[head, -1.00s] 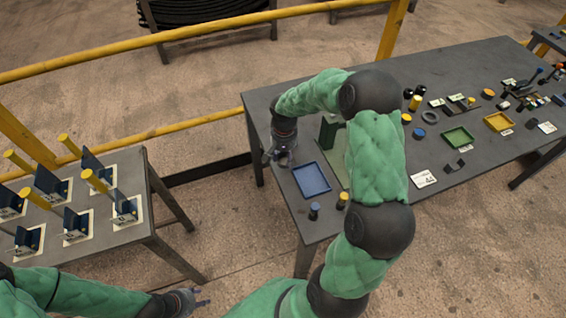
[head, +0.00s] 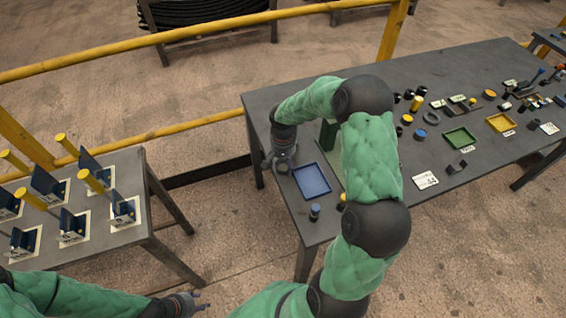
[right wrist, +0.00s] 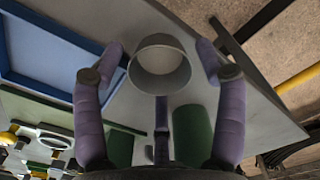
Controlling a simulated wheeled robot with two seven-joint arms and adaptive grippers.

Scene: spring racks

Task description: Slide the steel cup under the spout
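The steel cup (right wrist: 160,64) is a round grey cup, seen in the right wrist view on the grey table top between the fingers of my right gripper (right wrist: 160,50). The fingers are open, with a gap on each side of the cup. In the head view my right gripper (head: 279,164) is low at the table's left end, and the cup cannot be made out there. A dark green upright (head: 327,134) stands right of it, partly behind my arm; I cannot make out a spout. My left gripper (head: 200,301) is open and empty, off the tables.
A blue tray (head: 312,180) lies just right of my right gripper. A small dark cylinder with a blue top (head: 314,212) stands at the front edge. A green tray (head: 460,138) and a yellow tray (head: 500,122) lie further right. A left table (head: 125,235) holds several racks.

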